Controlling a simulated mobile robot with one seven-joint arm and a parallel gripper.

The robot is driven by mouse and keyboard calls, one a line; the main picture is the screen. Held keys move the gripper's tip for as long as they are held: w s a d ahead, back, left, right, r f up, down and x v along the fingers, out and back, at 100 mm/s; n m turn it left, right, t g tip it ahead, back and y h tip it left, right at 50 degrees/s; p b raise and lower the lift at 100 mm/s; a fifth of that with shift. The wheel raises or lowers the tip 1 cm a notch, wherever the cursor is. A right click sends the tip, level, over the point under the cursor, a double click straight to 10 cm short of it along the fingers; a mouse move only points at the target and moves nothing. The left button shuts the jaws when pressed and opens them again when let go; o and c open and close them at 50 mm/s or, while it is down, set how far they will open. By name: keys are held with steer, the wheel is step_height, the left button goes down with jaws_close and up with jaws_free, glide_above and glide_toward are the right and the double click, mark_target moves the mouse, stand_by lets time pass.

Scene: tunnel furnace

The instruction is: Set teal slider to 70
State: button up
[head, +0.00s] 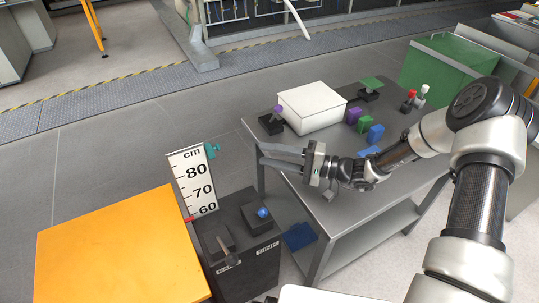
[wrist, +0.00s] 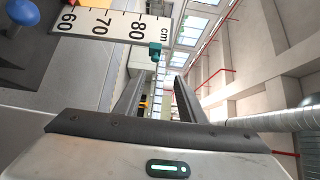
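An upright white ruler plate (head: 183,182) marked 60, 70, 80 and cm stands left of my gripper in the head view. The teal slider (head: 212,150) sits on its right edge near the top, above the 80 mark by the cm label. In the wrist view, the plate (wrist: 88,28) lies sideways at top left, and the teal slider (wrist: 155,50) shows at its edge, beyond and between my fingertips. My gripper (head: 262,156) is open and empty, its fingers pointing left toward the slider, apart from it. The fingers also show in the wrist view (wrist: 160,80).
Below the plate, a dark console (head: 245,245) carries a lever and a blue knob (head: 263,212). A red marker (head: 190,219) is near 60. An orange panel (head: 110,250) stands left. A grey table (head: 345,205) under my arm holds a white box (head: 312,106) and small coloured blocks.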

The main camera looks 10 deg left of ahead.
mark_target(218, 147)
steer(key=a+b, duration=0.1)
steer(key=a, duration=0.4)
steer(key=w+a+f+b, duration=0.1)
steer(key=a, duration=0.4)
steer(key=a+b, duration=0.1)
steer(key=a, duration=0.5)
steer(key=shift+w+a+f+b, duration=0.15)
steer(key=shift+w+b, duration=0.1)
steer(key=shift+b, duration=0.15)
steer(key=shift+c, duration=0.2)
jaws_close()
